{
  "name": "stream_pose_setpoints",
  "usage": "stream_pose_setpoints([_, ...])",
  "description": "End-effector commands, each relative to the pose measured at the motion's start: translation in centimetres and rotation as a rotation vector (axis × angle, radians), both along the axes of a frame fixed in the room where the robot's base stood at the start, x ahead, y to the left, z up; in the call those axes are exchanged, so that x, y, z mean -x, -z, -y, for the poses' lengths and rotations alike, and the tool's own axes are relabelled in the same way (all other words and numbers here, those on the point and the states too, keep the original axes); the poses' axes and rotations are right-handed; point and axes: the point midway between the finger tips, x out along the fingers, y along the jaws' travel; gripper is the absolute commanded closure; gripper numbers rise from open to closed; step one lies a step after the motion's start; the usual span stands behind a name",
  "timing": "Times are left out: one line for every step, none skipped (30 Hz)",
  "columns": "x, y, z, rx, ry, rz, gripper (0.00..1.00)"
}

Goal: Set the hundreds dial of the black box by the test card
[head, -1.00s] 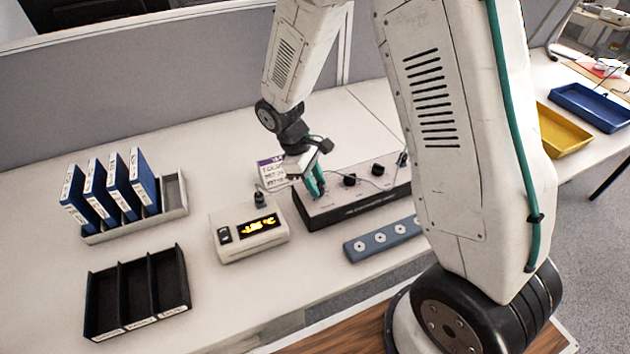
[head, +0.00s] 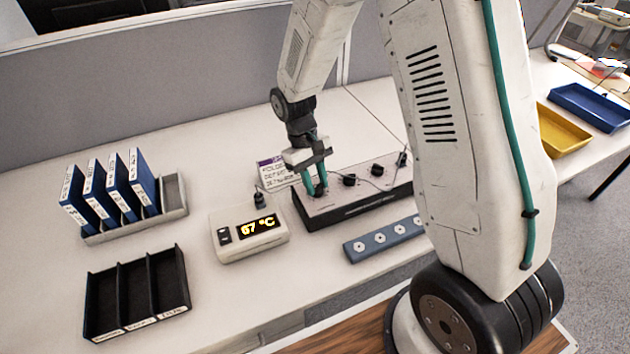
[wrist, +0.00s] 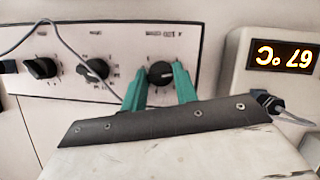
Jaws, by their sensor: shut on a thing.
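The black box (head: 370,204) stands on the bench with a pale top panel and several black dials. My gripper (head: 316,191) points down at its left end. In the wrist view my gripper's green fingers (wrist: 160,88) stand on either side of one end dial (wrist: 162,72) and are shut on it. Two other dials, a middle dial (wrist: 93,70) and a far dial (wrist: 41,68), are free. Their printed labels are too small to read. The test card (head: 272,174), white with a purple band, stands behind the box, partly hidden by my gripper; its text is not clear.
A cream meter (head: 250,232) left of the box shows 67 °C. A grey-blue strip (head: 380,238) with round sockets lies in front. Blue binders (head: 118,185) in a rack and a black divided tray (head: 138,293) are at left. A thin cable (wrist: 75,50) crosses the panel.

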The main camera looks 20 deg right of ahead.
Motion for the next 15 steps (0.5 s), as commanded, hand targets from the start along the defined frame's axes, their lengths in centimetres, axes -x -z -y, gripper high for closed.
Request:
stream_pose_setpoints([-0.04,-0.02,0.11,0.000,0.047,0.000,0.94])
stream_pose_setpoints([-0.04,-0.02,0.12,0.000,0.075,0.000,0.94])
stream_pose_setpoints([-0.04,-0.02,0.16,0.000,0.112,0.000,0.94])
stream_pose_setpoints([-0.04,-0.02,0.16,0.000,0.139,0.000,0.94])
stream_pose_setpoints([-0.04,-0.02,0.16,0.000,0.165,0.000,0.94])
stream_pose_setpoints([-0.04,-0.03,0.20,0.000,0.198,0.000,0.94])
stream_pose_setpoints([-0.04,-0.03,0.20,0.000,0.223,0.000,0.94])
stream_pose_setpoints([-0.04,-0.03,0.22,0.000,0.247,0.000,0.94])
stream_pose_setpoints([-0.03,-0.02,0.26,0.000,0.277,0.000,0.94])
stream_pose_setpoints([-0.03,-0.02,0.26,0.000,0.299,0.000,0.94])
stream_pose_setpoints([-0.03,-0.02,0.26,0.000,0.321,0.000,0.94])
stream_pose_setpoints([-0.04,-0.02,0.27,0.000,0.345,0.000,0.94])
stream_pose_setpoints([-0.03,-0.03,0.28,0.000,0.363,0.001,0.94])
stream_pose_setpoints([-0.03,-0.03,0.27,0.000,0.382,0.001,0.94])
stream_pose_setpoints([-0.03,-0.02,0.29,0.000,0.403,0.001,0.94])
